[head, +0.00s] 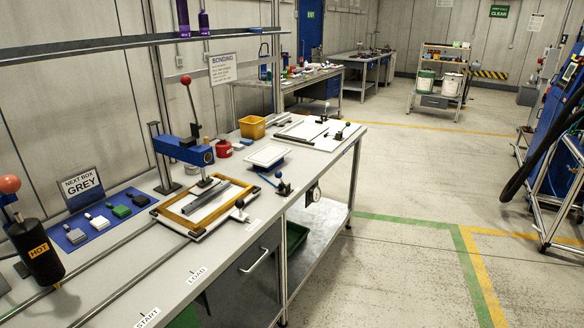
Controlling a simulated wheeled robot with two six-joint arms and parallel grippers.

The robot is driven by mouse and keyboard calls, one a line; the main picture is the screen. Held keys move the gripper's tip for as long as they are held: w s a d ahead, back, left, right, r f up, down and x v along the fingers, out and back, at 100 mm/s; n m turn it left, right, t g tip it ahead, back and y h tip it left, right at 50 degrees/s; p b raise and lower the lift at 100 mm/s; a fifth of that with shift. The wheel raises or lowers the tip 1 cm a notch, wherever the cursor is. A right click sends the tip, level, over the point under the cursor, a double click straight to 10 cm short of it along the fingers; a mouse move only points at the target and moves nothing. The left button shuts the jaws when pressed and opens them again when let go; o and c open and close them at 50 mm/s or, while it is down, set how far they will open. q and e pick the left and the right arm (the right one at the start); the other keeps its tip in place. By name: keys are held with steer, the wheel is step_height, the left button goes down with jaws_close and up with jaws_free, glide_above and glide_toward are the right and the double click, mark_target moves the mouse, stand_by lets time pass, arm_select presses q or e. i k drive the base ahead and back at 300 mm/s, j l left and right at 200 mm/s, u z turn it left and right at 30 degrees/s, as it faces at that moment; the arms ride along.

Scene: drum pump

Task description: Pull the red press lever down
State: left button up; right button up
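The press lever is a thin rod with a red ball knob (186,79) at its top, standing up from the blue press head (184,150) on the workbench at left. The lever leans slightly and its knob is well above the head. Below the head, a dark press foot is over a wooden frame (232,188) with a grey piece (206,202) inside. Neither of my grippers shows in the head view.
A second orange-red ball (9,184) stands by a black cylinder marked HOT (36,252) at the bench's left end. A shelf (100,50) runs above the bench. A yellow bin (252,127) stands behind the press. The floor (400,180) to the right is clear.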

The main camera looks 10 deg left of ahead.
mark_target(185, 80)
steer(key=u, duration=1.35)
steer(key=i+l+u, duration=0.1)
steer(key=l, duration=0.25)
steer(key=i+l+u, duration=0.1)
steer(key=i+l, duration=0.35)
steer(key=l, duration=0.25)
steer(key=i+l+u, duration=0.15)
steer(key=l, duration=0.2)
steer(key=i+l+u, duration=0.1)
steer(key=l, duration=0.25)
steer(key=i+l+u, duration=0.1)
steer(key=l, duration=0.3)
steer(key=i, duration=0.1)
